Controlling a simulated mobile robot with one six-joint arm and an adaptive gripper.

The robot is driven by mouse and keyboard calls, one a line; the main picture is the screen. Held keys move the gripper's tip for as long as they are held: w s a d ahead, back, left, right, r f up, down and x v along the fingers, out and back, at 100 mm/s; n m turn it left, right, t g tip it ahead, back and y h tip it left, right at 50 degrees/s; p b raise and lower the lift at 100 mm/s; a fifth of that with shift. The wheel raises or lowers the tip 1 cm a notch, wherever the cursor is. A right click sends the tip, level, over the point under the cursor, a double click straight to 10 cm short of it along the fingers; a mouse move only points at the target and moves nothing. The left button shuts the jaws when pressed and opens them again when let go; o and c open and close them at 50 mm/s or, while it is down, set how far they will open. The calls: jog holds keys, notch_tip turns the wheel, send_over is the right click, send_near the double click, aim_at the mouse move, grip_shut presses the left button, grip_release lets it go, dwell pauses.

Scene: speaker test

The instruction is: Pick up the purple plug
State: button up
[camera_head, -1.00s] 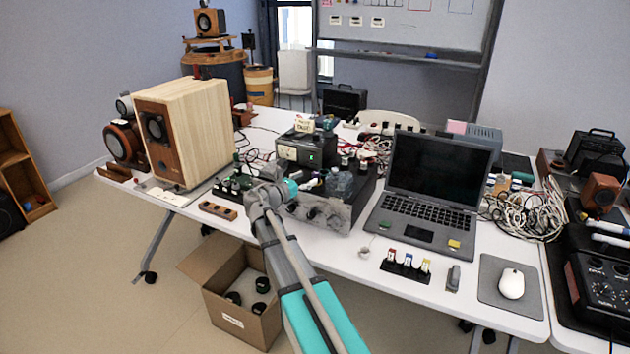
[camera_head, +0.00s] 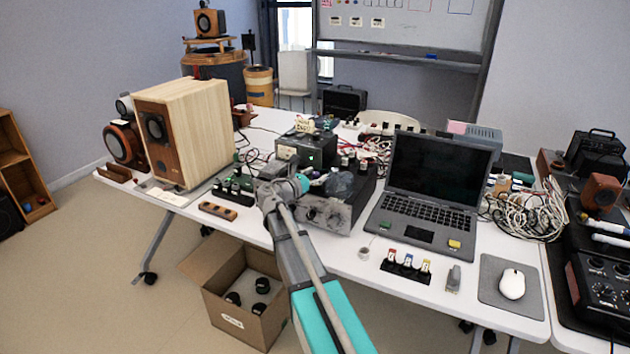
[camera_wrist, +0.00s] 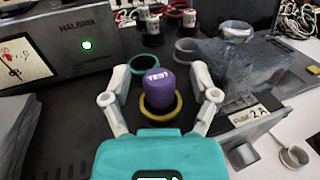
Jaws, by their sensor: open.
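The purple plug (camera_wrist: 158,90) stands upright in the wrist view, with white lettering on its top and a yellow ring (camera_wrist: 160,108) around its lower part. My gripper (camera_wrist: 159,72) is open, one pale finger on each side of the plug with gaps between. The gripper holds nothing. In the head view my gripper (camera_head: 299,183) is over the dark equipment in the middle of the white table, and my arm hides part of that area.
A teal ring (camera_wrist: 143,63) and a grey ring (camera_wrist: 186,48) lie just beyond the plug. A meter box (camera_wrist: 65,45) stands at the left. A roll of clear tape (camera_wrist: 236,31) is behind on the right. The laptop (camera_head: 425,190) stands right of my arm.

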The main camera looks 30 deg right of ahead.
grip_shut()
jog(key=shift+r, duration=0.2)
dwell(0.3)
jog(key=shift+r+p, duration=0.75)
jog(key=shift+p, duration=0.2)
jog(key=s+a+r+p, duration=0.2)
jog(key=s+r+p, duration=0.9)
jog(key=s, duration=0.3)
jog(key=shift+a, duration=0.2)
jog(key=shift+w, duration=0.1)
